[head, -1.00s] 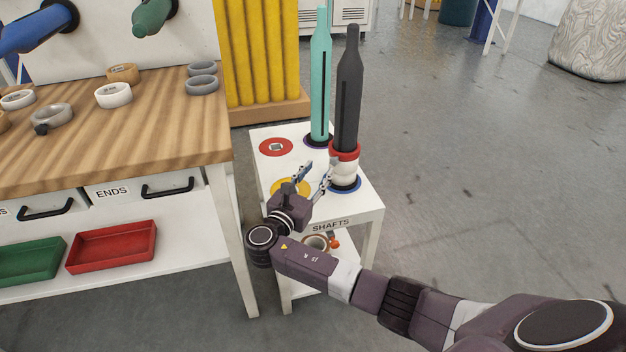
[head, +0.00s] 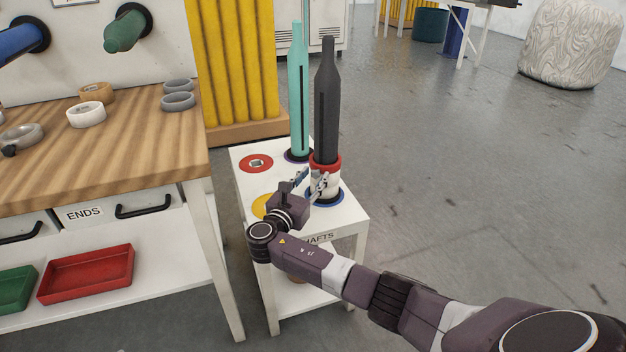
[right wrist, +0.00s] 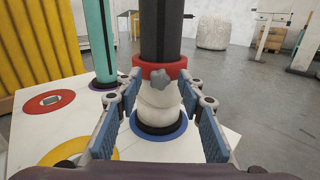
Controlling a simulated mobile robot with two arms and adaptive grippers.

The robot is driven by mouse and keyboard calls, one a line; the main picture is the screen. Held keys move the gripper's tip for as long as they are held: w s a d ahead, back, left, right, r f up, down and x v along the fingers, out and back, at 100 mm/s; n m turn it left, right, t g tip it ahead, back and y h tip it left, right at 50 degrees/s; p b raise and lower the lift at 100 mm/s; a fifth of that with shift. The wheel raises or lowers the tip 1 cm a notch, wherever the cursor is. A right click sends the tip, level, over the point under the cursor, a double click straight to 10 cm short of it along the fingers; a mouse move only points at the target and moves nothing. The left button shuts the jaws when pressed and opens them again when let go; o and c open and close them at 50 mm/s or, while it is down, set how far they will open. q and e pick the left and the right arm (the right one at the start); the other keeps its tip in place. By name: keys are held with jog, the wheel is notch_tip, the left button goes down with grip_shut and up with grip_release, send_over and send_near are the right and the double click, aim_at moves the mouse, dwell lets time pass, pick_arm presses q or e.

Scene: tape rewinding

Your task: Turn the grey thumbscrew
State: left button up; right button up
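The grey thumbscrew (right wrist: 160,79) shows in the right wrist view on the front of a red collar (right wrist: 149,72). The collar sits around the foot of the black shaft (head: 326,100), above a white base (right wrist: 160,105) on the cart. In the head view the thumbscrew is too small or hidden to make out. My right gripper (right wrist: 162,110) is open and empty, its blue-padded fingers spread either side of the white base, nearer the camera and just below the thumbscrew. In the head view my right gripper (head: 310,182) is beside the base. My left gripper is out of view.
The white shafts cart (head: 345,213) also holds a teal shaft (head: 298,95) behind the black one. A red ring spot (head: 256,163) and a yellow spot are empty. A wooden workbench (head: 130,150) with tape rolls stands left. Open floor lies right.

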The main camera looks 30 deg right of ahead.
jog(key=shift+d, duration=0.1)
grip_shut()
dwell(0.3)
